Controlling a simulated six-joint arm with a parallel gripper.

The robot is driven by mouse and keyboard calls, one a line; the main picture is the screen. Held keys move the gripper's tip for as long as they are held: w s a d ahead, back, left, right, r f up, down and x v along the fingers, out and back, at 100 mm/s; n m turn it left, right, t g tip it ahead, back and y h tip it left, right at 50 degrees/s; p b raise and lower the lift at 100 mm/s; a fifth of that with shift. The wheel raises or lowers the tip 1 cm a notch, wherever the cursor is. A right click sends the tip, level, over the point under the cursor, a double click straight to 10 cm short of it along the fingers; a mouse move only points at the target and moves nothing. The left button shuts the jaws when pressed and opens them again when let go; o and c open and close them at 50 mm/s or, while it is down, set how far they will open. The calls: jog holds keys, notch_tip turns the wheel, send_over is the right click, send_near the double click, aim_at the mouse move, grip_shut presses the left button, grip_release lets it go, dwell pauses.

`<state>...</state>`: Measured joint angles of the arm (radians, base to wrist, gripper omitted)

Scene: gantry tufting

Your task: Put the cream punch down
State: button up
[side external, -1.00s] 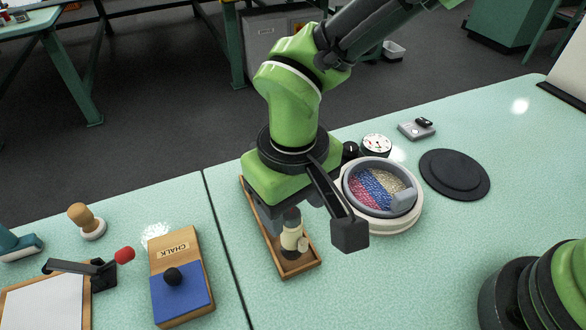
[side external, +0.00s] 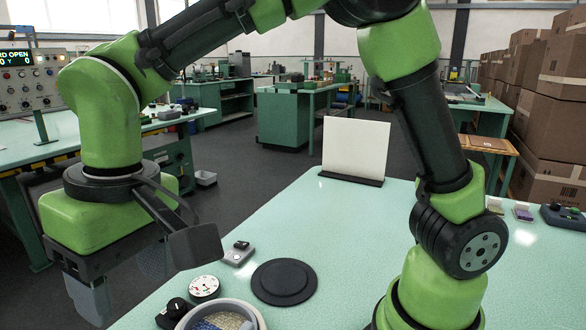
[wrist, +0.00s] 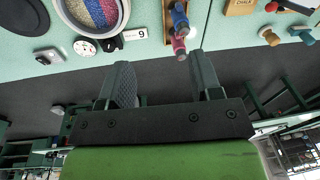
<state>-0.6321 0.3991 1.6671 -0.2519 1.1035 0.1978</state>
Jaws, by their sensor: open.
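My gripper (side external: 122,285) is at the left of the side view, with its two fingers apart. In the wrist view my gripper (wrist: 160,62) is open, with nothing between the fingers. A narrow wooden tray (wrist: 168,20) lies at the top of the wrist view, beyond the fingertips. A blue-handled piece (wrist: 180,14) and a pink piece (wrist: 179,45) show at the tray. I cannot make out the cream punch in either current view. The tray is outside the side view.
A white upright board (side external: 355,150) stands at the far edge.

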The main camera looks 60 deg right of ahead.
jog(key=s+d+r+m+t+y, duration=0.1)
jog(key=s+d+r+m+t, duration=0.25)
jog(key=d+r, duration=0.55)
jog(key=s+d+f+m+t, duration=0.1)
jog(key=s+d+t, duration=0.1)
jog(key=s+d, duration=0.6)
jog(key=shift+s+d+f+m+t, duration=0.3)
jog(key=shift+s+f+m+t, duration=0.05)
jog(key=shift+s+f, duration=0.05)
